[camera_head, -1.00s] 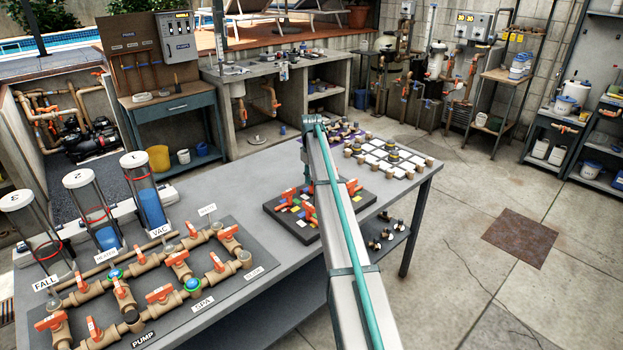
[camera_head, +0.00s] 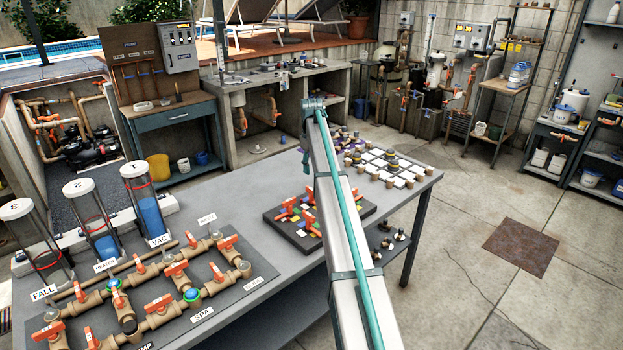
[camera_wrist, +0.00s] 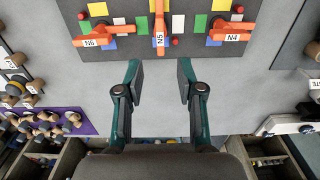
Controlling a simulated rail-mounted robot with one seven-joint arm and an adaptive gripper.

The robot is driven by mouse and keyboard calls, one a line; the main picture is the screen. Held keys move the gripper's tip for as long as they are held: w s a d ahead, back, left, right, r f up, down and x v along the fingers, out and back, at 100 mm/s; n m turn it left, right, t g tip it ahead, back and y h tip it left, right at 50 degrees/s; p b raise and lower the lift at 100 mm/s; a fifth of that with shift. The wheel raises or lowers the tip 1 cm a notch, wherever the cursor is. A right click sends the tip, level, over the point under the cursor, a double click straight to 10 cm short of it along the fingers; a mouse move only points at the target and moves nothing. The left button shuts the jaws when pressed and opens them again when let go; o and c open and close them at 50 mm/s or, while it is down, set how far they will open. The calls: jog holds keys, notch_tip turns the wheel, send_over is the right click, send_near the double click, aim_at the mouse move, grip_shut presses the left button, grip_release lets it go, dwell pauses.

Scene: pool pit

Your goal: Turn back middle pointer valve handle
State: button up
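A dark board (camera_head: 285,232) with coloured tiles and orange pointer handles lies on the grey bench, partly hidden by my arm. The middle orange handle, marked N5 (camera_wrist: 160,27), points straight down the picture towards my gripper. The handles marked N6 (camera_wrist: 92,41) and N4 (camera_wrist: 232,37) lie crosswise to its left and right. My gripper (camera_wrist: 161,72) is open and empty, with its two fingers apart below N5, lined up with it and not touching. The head view does not show my fingers.
A pipe rig with orange valves (camera_head: 150,300) stands at the left of the bench. A purple mat (camera_wrist: 72,121) with fittings lies at the left in the wrist view. Bare grey bench (camera_wrist: 240,100) surrounds the board's visible edge.

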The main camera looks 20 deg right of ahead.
jog(key=shift+r, duration=1.4)
